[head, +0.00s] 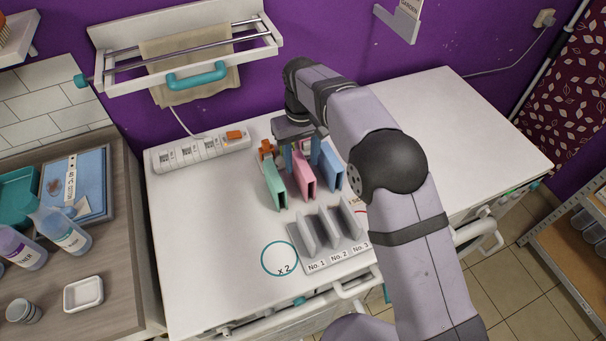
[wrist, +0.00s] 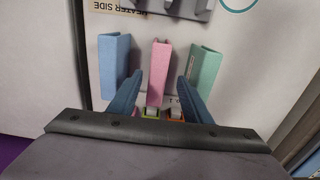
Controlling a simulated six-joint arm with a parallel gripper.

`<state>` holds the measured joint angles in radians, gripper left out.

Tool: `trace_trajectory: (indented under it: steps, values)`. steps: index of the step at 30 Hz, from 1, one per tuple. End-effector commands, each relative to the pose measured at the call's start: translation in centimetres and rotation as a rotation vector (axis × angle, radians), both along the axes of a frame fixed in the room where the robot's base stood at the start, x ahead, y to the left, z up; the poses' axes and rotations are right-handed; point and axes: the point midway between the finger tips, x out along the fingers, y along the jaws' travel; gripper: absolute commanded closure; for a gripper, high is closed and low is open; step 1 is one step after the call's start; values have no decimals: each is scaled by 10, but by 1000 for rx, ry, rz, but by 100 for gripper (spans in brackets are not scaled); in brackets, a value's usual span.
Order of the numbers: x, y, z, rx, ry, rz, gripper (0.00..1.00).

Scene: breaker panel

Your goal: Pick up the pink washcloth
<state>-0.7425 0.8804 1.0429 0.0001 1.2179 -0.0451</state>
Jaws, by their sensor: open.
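A pink upright slab-shaped piece (head: 304,177) stands on the white worktop between a green one (head: 275,184) and a blue one (head: 331,168). The wrist view shows the pink piece (wrist: 160,68) in the middle, with blue (wrist: 114,66) and green (wrist: 204,72) at its sides. My gripper (head: 302,156) is open above the back end of the row. In the wrist view its two blue fingers (wrist: 160,98) lie either side of the pink piece's near end, with visible gaps. Whether they reach its height is unclear.
A grey slotted rack (head: 329,232) labelled No. 1 to No. 3 stands in front. A white switch strip (head: 200,149) lies behind left. A beige cloth (head: 190,62) hangs on the wall rail. The worktop's right side (head: 440,115) is clear.

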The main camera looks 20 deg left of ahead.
Motion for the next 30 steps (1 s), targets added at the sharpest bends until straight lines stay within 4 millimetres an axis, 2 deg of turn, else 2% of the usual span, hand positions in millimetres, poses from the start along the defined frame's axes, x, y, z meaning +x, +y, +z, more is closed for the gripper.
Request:
trace_trajectory:
  steps: [7, 14, 24, 30]
  values:
    - [0, -1, -17, -2, 2, -1, 55]
    - [0, -2, -22, -2, 2, -2, 55]
    - [3, -3, -60, -2, 2, -2, 55]
    - [3, -3, -71, 0, 0, -2, 55]
